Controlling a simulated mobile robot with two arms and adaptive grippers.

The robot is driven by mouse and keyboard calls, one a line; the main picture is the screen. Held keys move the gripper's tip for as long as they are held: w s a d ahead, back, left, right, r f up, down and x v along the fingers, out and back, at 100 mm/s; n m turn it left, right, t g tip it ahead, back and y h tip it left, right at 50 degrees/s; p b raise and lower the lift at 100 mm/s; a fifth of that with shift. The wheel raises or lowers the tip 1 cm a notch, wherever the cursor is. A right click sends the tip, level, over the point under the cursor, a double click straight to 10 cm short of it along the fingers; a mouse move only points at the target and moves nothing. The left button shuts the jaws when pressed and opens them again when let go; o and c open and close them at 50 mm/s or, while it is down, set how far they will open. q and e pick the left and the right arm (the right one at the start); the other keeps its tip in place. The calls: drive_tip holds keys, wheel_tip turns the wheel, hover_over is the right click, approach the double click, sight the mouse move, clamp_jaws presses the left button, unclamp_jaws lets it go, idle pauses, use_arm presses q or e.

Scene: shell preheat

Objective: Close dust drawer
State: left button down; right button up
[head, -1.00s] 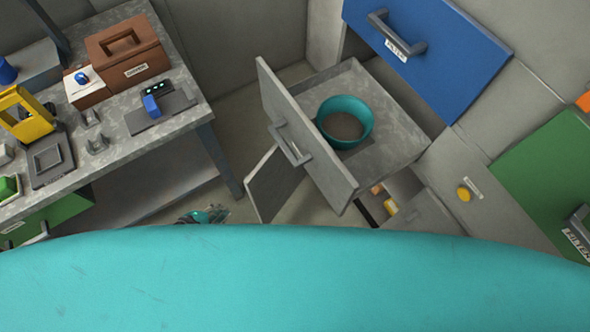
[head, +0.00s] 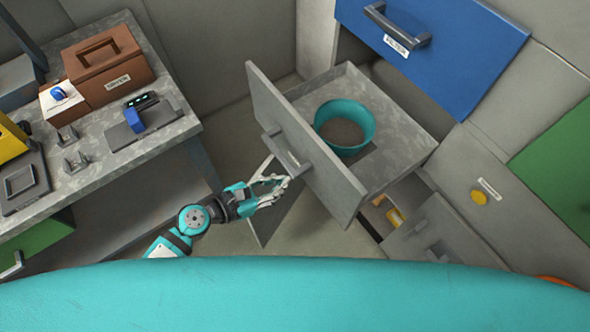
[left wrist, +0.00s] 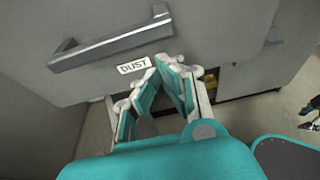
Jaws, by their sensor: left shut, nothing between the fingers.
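The dust drawer (head: 330,185) is pulled out, with its grey front panel facing left in the head view. A teal round bowl (head: 345,126) with brown contents sits inside it. The drawer's dark bar handle (head: 285,153) is on the front, and in the left wrist view the handle (left wrist: 110,40) shows above a DUST label (left wrist: 134,65). My left gripper (head: 281,182) is at the front panel, just below the handle; in the wrist view its fingertips (left wrist: 168,62) are close together beside the label. It is shut and holds nothing. Contact with the panel is unclear.
A blue FILTER drawer front (head: 440,45) is above right. Below the dust drawer is an open lower compartment with a yellow item (head: 395,216). A workbench (head: 165,140) with a brown DRYER box (head: 105,62) stands on the left.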

sight(296, 174)
use_arm(q)
drive_tip(key=w+d, duration=0.1)
drive_tip(key=d, duration=0.1)
drive_tip(key=w+d+p, duration=0.1)
drive_tip(key=shift+w+d+f, duration=0.1)
drive_tip(key=shift+w+d, duration=0.2)
drive_tip(key=shift+d, duration=0.05)
drive_tip(key=shift+w+d, duration=0.1)
